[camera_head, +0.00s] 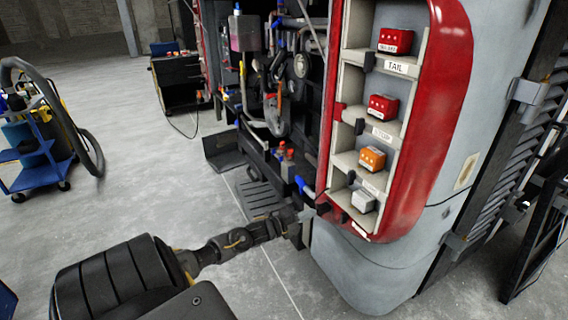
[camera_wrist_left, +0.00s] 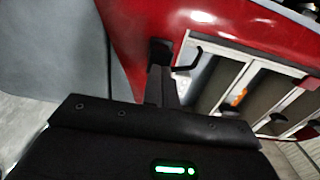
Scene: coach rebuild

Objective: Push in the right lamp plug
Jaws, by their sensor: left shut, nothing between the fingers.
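The red rear lamp housing (camera_head: 447,100) stands open on the coach's corner, with a column of pale compartments. They hold two red blocks (camera_head: 395,41), an orange block (camera_head: 372,158) and a grey-white block (camera_head: 363,201). Small dark pieces sit along the column's left edge; I cannot tell which is the right lamp plug. My left gripper (camera_head: 314,212) is shut and empty at the housing's lower left edge. In the left wrist view its shut fingers (camera_wrist_left: 160,82) point at a black block (camera_wrist_left: 160,51) on the red housing; contact is unclear. My right gripper is out of view.
The open engine bay (camera_head: 280,90), with hoses and pipes, lies left of the housing. A louvred dark panel (camera_head: 510,130) is at the right. A blue cart (camera_head: 38,165) and a black tool cabinet (camera_head: 180,80) stand farther left. The floor between is largely clear.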

